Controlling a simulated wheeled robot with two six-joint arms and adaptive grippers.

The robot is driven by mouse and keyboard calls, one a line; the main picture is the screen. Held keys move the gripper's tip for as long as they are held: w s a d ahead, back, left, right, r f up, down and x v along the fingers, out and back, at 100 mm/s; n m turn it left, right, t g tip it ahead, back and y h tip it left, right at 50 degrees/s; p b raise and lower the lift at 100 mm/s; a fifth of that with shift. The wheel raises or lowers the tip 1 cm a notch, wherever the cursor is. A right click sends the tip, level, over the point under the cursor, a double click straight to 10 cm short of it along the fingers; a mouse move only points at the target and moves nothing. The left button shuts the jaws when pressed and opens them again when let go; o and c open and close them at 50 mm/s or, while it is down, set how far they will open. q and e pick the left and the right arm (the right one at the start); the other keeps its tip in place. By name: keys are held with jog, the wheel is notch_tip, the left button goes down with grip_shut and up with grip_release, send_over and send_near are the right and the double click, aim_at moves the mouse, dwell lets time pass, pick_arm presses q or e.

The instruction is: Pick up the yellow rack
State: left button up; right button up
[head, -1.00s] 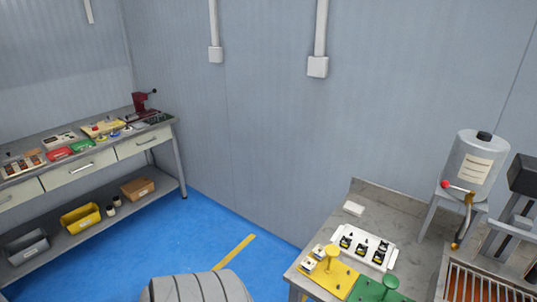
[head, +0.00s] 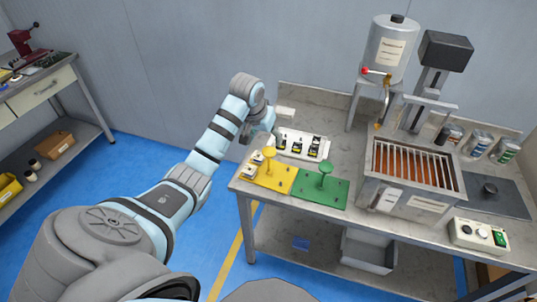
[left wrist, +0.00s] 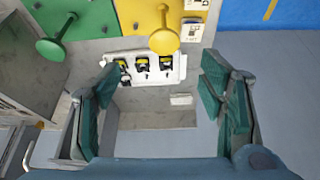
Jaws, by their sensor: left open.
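The yellow rack (head: 277,179) is a flat yellow plate with an upright round-topped handle. It lies on the front left of the grey bench, beside a green rack (head: 322,190) of the same kind. In the left wrist view the yellow rack (left wrist: 143,14) is at the top, its round knob facing the camera. My left gripper (left wrist: 160,88) is open and empty, its green-padded fingers wide apart. In the head view my left arm reaches over the bench's back left, and its fingers are mostly hidden there. My right gripper is not in view.
A white tray with several small dark and yellow parts (head: 301,144) lies just behind the racks. Small white items sit at the yellow rack's left edge. A grated tank (head: 409,167) and grey canister (head: 388,50) stand to the right. A wall rises behind the bench.

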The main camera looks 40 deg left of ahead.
aim_at(269, 152)
pick_arm(q)
jog(key=b+x, duration=0.1)
jog(key=x, duration=0.3)
jog(key=b+x, duration=0.1)
jog(key=x, duration=0.3)
jog(key=b+x, duration=0.1)
jog(key=x, duration=0.4)
jog(key=shift+s+a, duration=0.1)
jog(key=shift+a, duration=0.2)
jog(key=shift+r, duration=0.1)
grip_shut()
